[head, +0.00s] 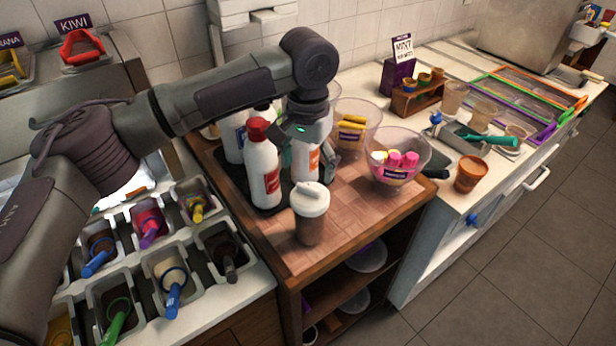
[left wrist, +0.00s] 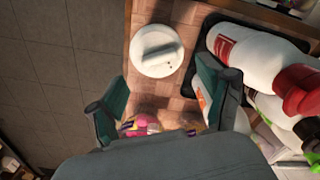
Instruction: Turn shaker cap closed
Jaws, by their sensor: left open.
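The shaker (head: 311,215) stands upright near the front edge of the wooden cart top, with a white cap and a brown lower part. In the left wrist view I look down on its round white cap (left wrist: 158,52), with a raised bar across it and small dark holes at one side. I do not see my right gripper.
A white bottle with a red cap (head: 263,172) and other bottles stand close to the left gripper on a dark tray (head: 268,208). A clear bowl (head: 420,150) with pink-capped items is to the right. Topping bins with spoons (head: 165,270) lie at left. The cart top right of the shaker is clear.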

